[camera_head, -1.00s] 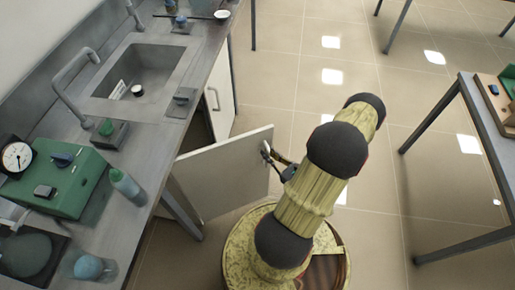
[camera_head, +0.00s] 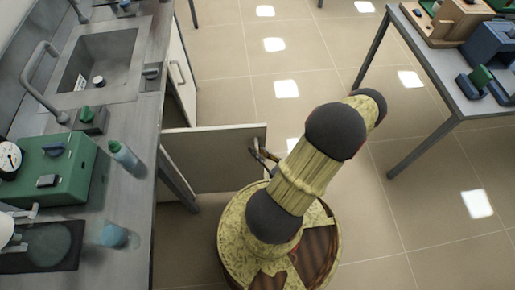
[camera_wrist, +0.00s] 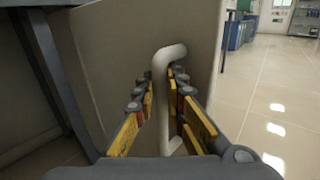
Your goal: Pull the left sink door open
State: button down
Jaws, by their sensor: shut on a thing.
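The left sink door (camera_head: 213,158) is a pale panel under the counter. It stands swung out, roughly square to the counter front. In the wrist view the door (camera_wrist: 115,55) fills the middle, with a light curved bar handle (camera_wrist: 163,95) near its free edge. My gripper (camera_wrist: 165,90) has its yellow-padded fingers on both sides of the handle and is shut on it. In the head view my gripper (camera_head: 262,156) is at the door's outer end, partly hidden by my arm. The other sink door (camera_head: 182,75) is shut, with its handle showing.
The counter (camera_head: 130,190) carries a sink (camera_head: 105,62), a green device (camera_head: 55,168) and a bottle (camera_head: 123,157). A table (camera_head: 440,80) with boxes stands at the right. Tiled floor between them is clear.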

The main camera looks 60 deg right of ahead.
jog(key=shift+s+a, duration=0.1)
dwell(0.3)
jog(key=c, duration=1.8)
grip_release()
jog(key=shift+c, duration=0.2)
jog(key=shift+s, duration=0.1)
jog(key=v, duration=0.7)
jog(key=shift+s, duration=0.2)
jog(key=shift+a, duration=0.1)
